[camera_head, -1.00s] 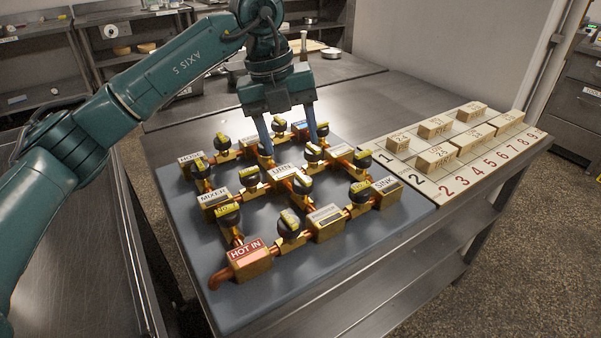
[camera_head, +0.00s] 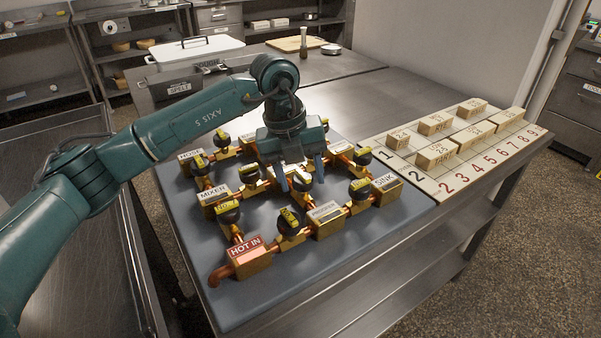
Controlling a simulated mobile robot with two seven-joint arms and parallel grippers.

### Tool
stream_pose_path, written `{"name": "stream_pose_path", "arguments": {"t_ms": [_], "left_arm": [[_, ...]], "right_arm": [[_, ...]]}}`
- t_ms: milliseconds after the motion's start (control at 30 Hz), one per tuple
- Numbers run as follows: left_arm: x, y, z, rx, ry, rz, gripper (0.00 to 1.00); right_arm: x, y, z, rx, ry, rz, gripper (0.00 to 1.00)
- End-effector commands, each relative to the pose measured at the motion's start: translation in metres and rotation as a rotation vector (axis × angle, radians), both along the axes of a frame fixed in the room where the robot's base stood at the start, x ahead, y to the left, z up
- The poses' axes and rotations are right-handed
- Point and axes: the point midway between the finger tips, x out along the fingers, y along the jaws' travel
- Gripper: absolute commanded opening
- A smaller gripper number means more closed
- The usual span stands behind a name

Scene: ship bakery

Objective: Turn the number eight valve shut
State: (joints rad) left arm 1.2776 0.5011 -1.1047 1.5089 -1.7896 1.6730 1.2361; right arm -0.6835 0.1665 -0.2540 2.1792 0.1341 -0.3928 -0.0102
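A blue-grey board (camera_head: 215,300) carries copper pipes, labelled brass blocks and several black valve knobs with yellow tags. Most tag numbers are too small to read, so I cannot tell for sure which valve is number eight. My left gripper (camera_head: 302,177) is low over the middle of the board, pointing down. Its two blue fingers are apart, around or just above a middle valve knob (camera_head: 302,184). I cannot tell whether they touch it. The gripper hides the pipes and knobs behind it. The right gripper is out of view.
Close by are knobs at the front (camera_head: 289,222), front left (camera_head: 228,211) and right (camera_head: 360,189). The HOT IN block (camera_head: 248,256) is at the front. A numbered cream board (camera_head: 425,187) with wooden blocks lies to the right. A lidded white container (camera_head: 195,50) stands behind.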

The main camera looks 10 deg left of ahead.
Motion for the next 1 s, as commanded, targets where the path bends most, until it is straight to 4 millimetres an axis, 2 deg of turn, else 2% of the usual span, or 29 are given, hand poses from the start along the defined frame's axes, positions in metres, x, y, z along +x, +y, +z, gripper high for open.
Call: {"name": "stream_pose_path", "arguments": {"t_ms": [67, 433, 767, 1000], "left_arm": [[0.0000, 0.0000, 0.0003, 0.000, 0.000, 0.000, 0.45], [0.0000, 0.0000, 0.0005, 0.000, 0.000, 0.000, 0.15], [0.0002, 0.0002, 0.0006, 0.000, 0.000, -0.046, 0.14], [0.0012, 0.0006, 0.0008, 0.000, 0.000, -0.192, 0.14]], "right_arm": [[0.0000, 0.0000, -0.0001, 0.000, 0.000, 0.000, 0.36], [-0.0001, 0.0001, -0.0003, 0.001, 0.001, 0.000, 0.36], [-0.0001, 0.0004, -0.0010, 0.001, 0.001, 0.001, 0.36], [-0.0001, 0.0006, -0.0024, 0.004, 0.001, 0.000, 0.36]]}}
